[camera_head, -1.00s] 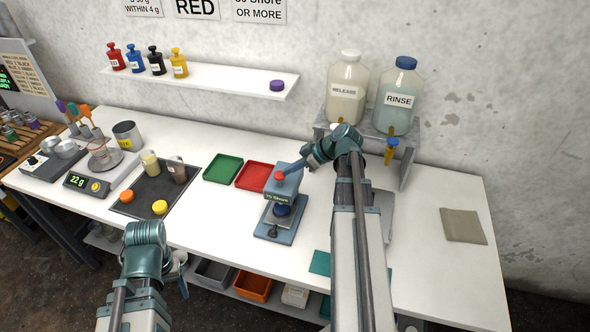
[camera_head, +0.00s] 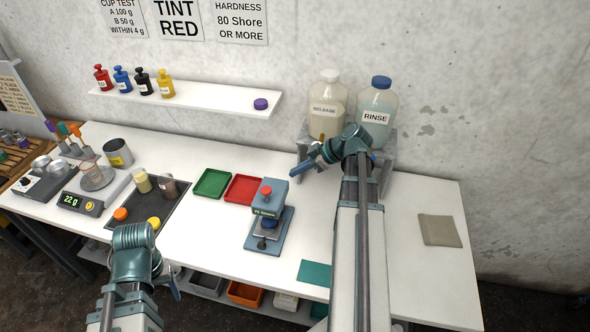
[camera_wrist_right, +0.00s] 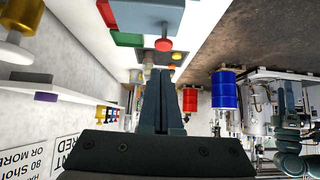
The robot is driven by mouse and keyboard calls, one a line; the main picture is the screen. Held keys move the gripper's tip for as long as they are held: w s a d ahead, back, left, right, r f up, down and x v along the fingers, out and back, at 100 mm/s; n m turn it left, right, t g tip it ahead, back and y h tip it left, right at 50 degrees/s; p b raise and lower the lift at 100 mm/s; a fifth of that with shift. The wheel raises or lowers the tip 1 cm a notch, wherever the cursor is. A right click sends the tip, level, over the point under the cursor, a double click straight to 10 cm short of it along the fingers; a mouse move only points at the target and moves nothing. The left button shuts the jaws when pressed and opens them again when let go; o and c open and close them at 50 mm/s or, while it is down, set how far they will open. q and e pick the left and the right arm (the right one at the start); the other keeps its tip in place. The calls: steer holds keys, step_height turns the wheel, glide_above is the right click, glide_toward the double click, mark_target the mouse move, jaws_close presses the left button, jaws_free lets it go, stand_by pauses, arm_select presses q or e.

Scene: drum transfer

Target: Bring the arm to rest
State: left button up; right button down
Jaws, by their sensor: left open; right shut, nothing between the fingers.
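My right arm reaches over the right part of the white table (camera_head: 400,285). Its gripper (camera_head: 297,172) is shut and empty, in the air up and to the right of the hardness tester (camera_head: 266,204) with its red knob (camera_head: 266,190). In the right wrist view the two fingers (camera_wrist_right: 161,85) lie together with nothing between them. My left gripper (camera_head: 174,286) is low at the table's front edge, mostly hidden behind its own wrist. It is open and holds nothing that I can see.
Release (camera_head: 325,110) and rinse (camera_head: 376,115) jars stand on a grey stand behind my right gripper. Green (camera_head: 212,183) and red (camera_head: 243,189) trays lie left of the tester. A scale (camera_head: 82,198) and cups stand further left. The table's right side holds a folded cloth (camera_head: 439,230).

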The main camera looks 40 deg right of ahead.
steer(key=s+a+f+m+g+h+b, duration=0.1)
steer(key=a+f+b, duration=0.4)
steer(key=a, duration=0.7)
steer(key=s+a+f+m+g+h+b, duration=0.2)
steer(key=s+a+f+g+h+b, duration=0.1)
steer(key=a+f, duration=0.7)
steer(key=s+a+f+m+g+h+b, duration=0.1)
steer(key=s+a+f+g+h+b, duration=0.2)
steer(key=a, duration=1)
steer(key=s+f+b, duration=0.3)
steer(key=f+b, duration=0.1)
steer(key=shift+s+a+f+b, duration=0.15)
steer(key=shift+s+a+b, duration=0.25)
